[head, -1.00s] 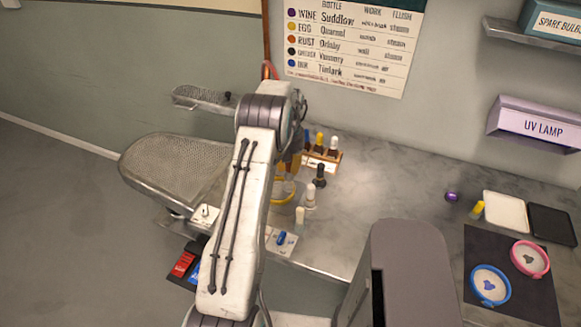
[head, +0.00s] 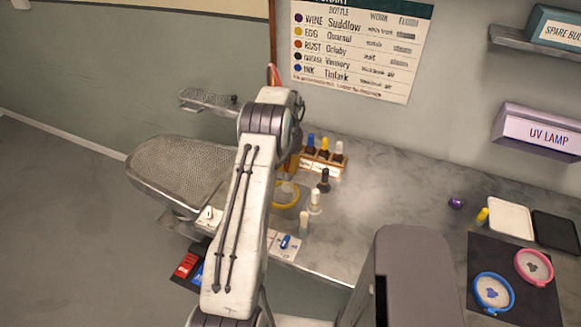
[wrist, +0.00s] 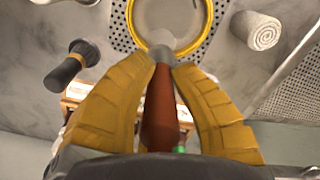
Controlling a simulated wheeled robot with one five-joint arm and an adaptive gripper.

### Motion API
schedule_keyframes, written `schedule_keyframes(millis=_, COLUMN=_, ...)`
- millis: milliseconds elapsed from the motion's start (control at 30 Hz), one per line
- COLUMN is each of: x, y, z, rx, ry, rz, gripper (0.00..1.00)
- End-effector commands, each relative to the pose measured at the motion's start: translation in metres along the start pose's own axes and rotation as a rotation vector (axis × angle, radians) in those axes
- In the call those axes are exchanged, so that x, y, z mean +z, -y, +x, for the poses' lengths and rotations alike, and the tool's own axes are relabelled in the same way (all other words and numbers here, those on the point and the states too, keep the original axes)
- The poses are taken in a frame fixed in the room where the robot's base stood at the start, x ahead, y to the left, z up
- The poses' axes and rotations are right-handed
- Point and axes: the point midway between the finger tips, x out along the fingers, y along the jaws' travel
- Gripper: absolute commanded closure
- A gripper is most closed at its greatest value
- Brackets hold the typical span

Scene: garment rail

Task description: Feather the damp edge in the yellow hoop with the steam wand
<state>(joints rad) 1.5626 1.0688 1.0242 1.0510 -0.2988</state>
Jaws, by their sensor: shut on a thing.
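My gripper (wrist: 161,70) has its two yellow fingers closed around the steam wand (wrist: 160,112), a brown handle with a grey metal nozzle. In the wrist view the nozzle points at the near rim of the yellow hoop (wrist: 131,22) and overlaps it; I cannot tell whether they touch. Pale cloth fills the hoop, and its far part is cut off. No damp edge can be made out. In the head view the yellow hoop (head: 288,207) lies at the counter's left, partly hidden by my arm, which also hides most of my gripper.
A wooden rack of bottles (head: 322,163) stands behind the hoop. A perforated board (head: 180,165) is at left. Pink (head: 534,267) and blue (head: 493,292) hoops lie far right. The middle counter is clear.

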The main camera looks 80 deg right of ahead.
Motion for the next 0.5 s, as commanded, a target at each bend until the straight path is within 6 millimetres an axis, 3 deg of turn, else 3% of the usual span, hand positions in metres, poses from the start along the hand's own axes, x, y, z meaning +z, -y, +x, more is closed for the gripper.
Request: schedule_keyframes(millis=500, x=-0.007, y=0.013, z=-0.001, rx=0.001, ry=-0.002, rz=0.0, gripper=1.0)
